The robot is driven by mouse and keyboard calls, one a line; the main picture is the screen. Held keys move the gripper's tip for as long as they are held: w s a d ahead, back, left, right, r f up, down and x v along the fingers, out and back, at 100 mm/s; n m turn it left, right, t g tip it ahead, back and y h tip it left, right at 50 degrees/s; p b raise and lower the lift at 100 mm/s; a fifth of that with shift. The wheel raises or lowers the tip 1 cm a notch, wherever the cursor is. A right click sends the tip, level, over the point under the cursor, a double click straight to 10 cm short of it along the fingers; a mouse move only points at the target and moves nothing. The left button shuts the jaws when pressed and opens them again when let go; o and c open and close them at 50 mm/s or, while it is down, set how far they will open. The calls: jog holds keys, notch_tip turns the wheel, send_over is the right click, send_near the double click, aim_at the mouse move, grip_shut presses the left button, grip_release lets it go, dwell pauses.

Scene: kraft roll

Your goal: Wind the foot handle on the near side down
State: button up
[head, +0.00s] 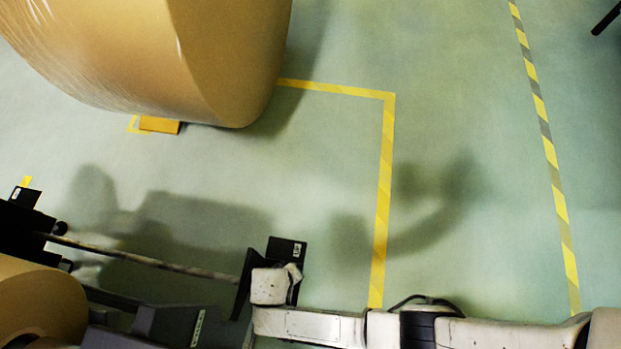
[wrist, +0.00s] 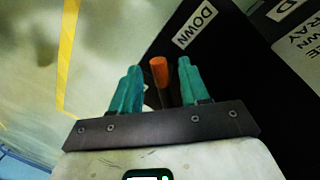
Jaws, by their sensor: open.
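The foot handle shows in the wrist view as an orange knob (wrist: 159,72) on a dark stem, beside a black plate with a white DOWN label (wrist: 195,25). My gripper (wrist: 159,68) is open, with one teal finger on each side of the knob in the picture. A gap shows between the knob and each finger. I cannot tell how deep the knob sits between the fingers. In the head view my white wrist is at the black labelled end plate (head: 284,256) of the stand; the handle and fingers are hidden there.
Another roll (head: 40,305) and a long rod (head: 150,257) are at lower left. Yellow tape (head: 385,170) and a striped line (head: 548,150) cross open floor.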

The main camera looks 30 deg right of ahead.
jog(key=shift+r, duration=0.1)
jog(key=shift+r, duration=0.35)
notch_tip(320, 180, up, 3)
jog(key=shift+f+p, duration=0.15)
jog(key=shift+p, duration=0.75)
jog(key=s+d+r+p, duration=0.2)
jog(key=s+r, duration=0.2)
jog(key=s, duration=0.2)
jog(key=s+d+r+p, duration=0.2)
jog(key=s+r+p, duration=0.1)
jog(key=s+r, duration=0.2)
jog(key=shift+s+d+r, duration=0.2)
jog(key=shift+s+d, duration=0.1)
jog(key=shift+s, duration=0.8)
